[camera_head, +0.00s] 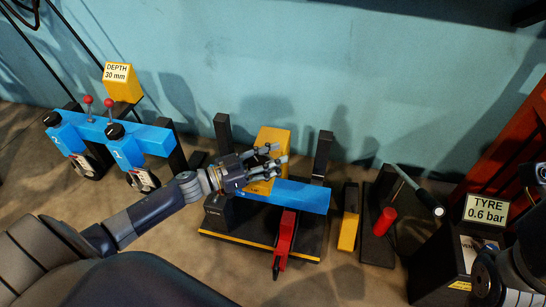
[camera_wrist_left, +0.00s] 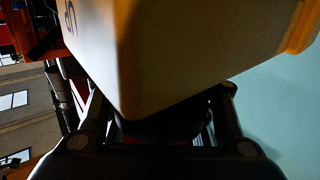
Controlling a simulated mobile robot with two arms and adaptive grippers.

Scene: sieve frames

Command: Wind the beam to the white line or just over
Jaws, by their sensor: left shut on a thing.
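A blue beam (camera_head: 302,196) lies across a low black stand (camera_head: 262,240) with a yellow stripe along its front edge. A yellow block (camera_head: 272,141) stands at the beam, between two dark posts. My left gripper (camera_head: 275,164) reaches in from the left and is shut on the yellow block, hiding part of it. In the left wrist view the block (camera_wrist_left: 170,55) fills the top, with its lower corner between the fingers. A red part (camera_head: 285,232) hangs at the front of the beam. I cannot make out a white line.
Two blue units (camera_head: 142,141) with red-knobbed levers stand at left, with a yellow DEPTH 30 mm sign (camera_head: 121,81) behind. Bare floor shows at front.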

